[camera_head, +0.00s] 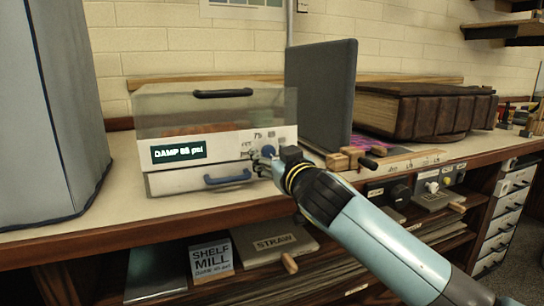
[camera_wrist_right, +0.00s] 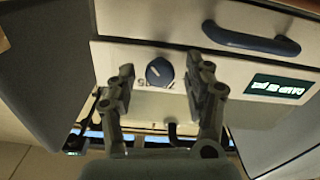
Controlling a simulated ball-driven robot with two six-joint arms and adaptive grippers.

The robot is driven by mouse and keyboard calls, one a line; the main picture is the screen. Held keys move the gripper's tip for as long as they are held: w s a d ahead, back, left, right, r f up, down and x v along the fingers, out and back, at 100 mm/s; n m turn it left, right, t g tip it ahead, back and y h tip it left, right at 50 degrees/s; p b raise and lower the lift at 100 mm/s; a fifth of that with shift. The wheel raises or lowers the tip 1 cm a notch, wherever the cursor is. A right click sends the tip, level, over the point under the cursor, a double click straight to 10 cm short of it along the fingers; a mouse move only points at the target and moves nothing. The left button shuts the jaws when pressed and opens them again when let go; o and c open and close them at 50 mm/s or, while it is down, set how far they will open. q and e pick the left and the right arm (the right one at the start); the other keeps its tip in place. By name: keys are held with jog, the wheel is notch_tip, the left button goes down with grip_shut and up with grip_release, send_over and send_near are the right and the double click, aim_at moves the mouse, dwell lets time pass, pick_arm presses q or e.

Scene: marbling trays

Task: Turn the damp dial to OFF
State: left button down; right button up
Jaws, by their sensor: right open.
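The damp dial (camera_head: 268,152) is a small blue knob with a pale pointer line, on the white front of a box with a clear upper part (camera_head: 215,110). It also shows in the right wrist view (camera_wrist_right: 159,72), with a number printed beside it. A lit display (camera_head: 179,152) on the same front reads DAMP and a figure too small to read surely. My right gripper (camera_head: 270,164) is at the dial. In the wrist view its two fingers (camera_wrist_right: 161,78) are apart, one each side of the dial, with visible gaps. The dial's other markings are partly hidden or blurred. My left gripper is not in view.
A blue drawer handle (camera_head: 228,179) sits below the dial panel. A dark upright board (camera_head: 322,95) and a large brown book (camera_head: 425,110) stand right of the box. Wooden pieces (camera_head: 345,158) lie near my right gripper.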

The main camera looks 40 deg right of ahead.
grip_shut()
